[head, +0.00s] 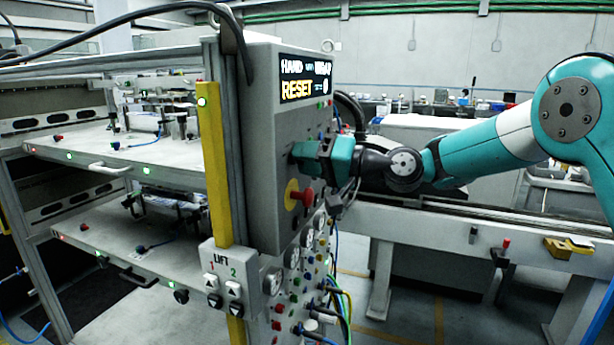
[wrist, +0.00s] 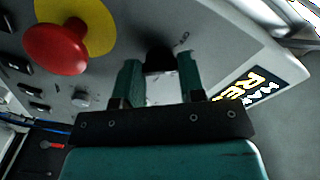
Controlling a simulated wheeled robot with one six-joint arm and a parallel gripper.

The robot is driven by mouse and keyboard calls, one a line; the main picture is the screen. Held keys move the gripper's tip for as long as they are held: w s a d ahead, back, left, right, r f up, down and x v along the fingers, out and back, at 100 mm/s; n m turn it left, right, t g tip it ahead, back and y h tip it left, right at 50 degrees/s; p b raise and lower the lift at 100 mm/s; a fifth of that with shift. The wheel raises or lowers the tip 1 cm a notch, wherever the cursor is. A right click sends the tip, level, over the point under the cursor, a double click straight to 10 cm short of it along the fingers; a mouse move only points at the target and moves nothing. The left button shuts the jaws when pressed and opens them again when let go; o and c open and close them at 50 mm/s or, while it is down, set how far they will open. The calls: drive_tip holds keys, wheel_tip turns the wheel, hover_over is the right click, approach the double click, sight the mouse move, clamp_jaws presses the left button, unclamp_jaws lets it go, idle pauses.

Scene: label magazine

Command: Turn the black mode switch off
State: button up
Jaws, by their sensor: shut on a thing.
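The black mode switch (wrist: 158,58) is a dark knob on the grey control panel (wrist: 225,42). In the wrist view it sits between the two teal fingers of my gripper (wrist: 159,68), which is shut on it. Small marks are printed on the panel just right of the knob, too blurred to read surely. In the head view my gripper (head: 304,155) reaches the panel face from the right, below the display (head: 305,79), and hides the switch. The display reads HAND and RESET in part.
A red mushroom button (head: 303,196) on a yellow plate is just below my gripper; it also shows in the wrist view (wrist: 56,46). Gauges, cables and small buttons lie lower on the panel. A lift control box (head: 222,283) and shelves (head: 110,145) stand to the left.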

drive_tip(key=n+b, duration=0.1)
drive_tip(key=b, duration=0.1)
drive_tip(key=n+b, duration=0.2)
drive_tip(key=b, duration=0.1)
drive_tip(key=shift+f, duration=0.4)
drive_tip(key=n+b, duration=0.1)
drive_tip(key=b, duration=0.1)
drive_tip(key=n+b, duration=0.2)
drive_tip(key=shift+r, duration=0.3)
drive_tip(key=o, duration=0.9)
drive_tip(key=shift+d+r, duration=0.1)
drive_tip(key=b+v, duration=0.4)
drive_tip(key=v, duration=1.3)
drive_tip(key=shift+s+d, duration=0.1)
drive_tip(key=shift+d, duration=0.1)
